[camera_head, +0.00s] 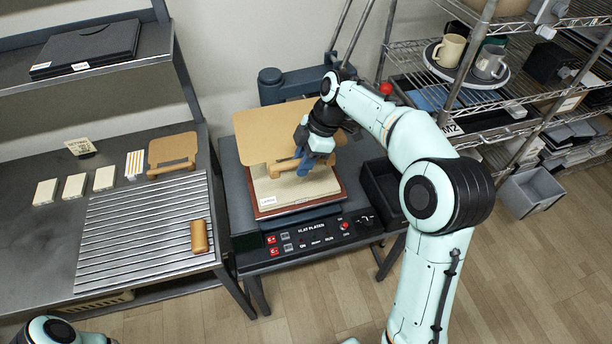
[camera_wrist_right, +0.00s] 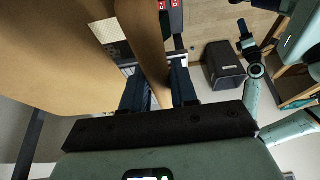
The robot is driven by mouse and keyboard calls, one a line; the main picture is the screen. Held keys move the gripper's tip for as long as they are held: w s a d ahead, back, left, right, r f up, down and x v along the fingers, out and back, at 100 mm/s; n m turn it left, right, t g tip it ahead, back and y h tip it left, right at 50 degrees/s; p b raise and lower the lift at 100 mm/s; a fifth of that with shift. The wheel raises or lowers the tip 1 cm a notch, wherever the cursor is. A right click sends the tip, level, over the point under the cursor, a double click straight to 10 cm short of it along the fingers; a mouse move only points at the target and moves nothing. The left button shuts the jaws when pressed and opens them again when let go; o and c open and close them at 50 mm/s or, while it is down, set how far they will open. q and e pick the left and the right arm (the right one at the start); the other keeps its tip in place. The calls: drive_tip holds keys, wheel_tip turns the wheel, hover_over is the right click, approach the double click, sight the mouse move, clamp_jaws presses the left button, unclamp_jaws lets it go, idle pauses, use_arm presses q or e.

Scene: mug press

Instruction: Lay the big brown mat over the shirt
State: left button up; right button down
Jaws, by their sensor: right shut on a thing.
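The big brown mat (camera_head: 262,132) is a flat tan sheet, held over the back part of the press. My right gripper (camera_head: 304,166) is shut on its front edge part; the right wrist view shows the brown strip between the fingers (camera_wrist_right: 155,92) and the broad mat (camera_wrist_right: 60,50) to the left. The shirt (camera_head: 290,190) looks like a cream folded pile on the reddish-brown board (camera_head: 310,206) of the press. The mat and gripper hide its back part. Whether the mat touches the shirt I cannot tell. My left arm shows only at the bottom left corner, its gripper out of view.
The flat platen's control panel (camera_head: 318,238) is in front of the board. A black bin (camera_head: 382,186) stands at its right. The left table holds a ribbed rack (camera_head: 140,232), a brown roll (camera_head: 199,236) and a smaller brown piece (camera_head: 172,151). A wire shelf (camera_head: 455,100) stands at right.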

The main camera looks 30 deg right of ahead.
drive_tip(key=shift+s+d, duration=0.1)
drive_tip(key=shift+d, duration=0.25)
wheel_tip(320, 180, down, 20)
drive_tip(key=b, duration=0.1)
use_arm(q)
drive_tip(key=shift+s+d+f, duration=0.3)
drive_tip(key=shift+s+f, duration=0.5)
use_arm(e)
drive_tip(key=c, duration=0.9)
unclamp_jaws()
drive_tip(key=shift+r, duration=0.1)
use_arm(q)
drive_tip(key=shift+w+r, duration=0.15)
use_arm(e)
drive_tip(key=v, duration=1.2)
drive_tip(key=shift+a, duration=0.1)
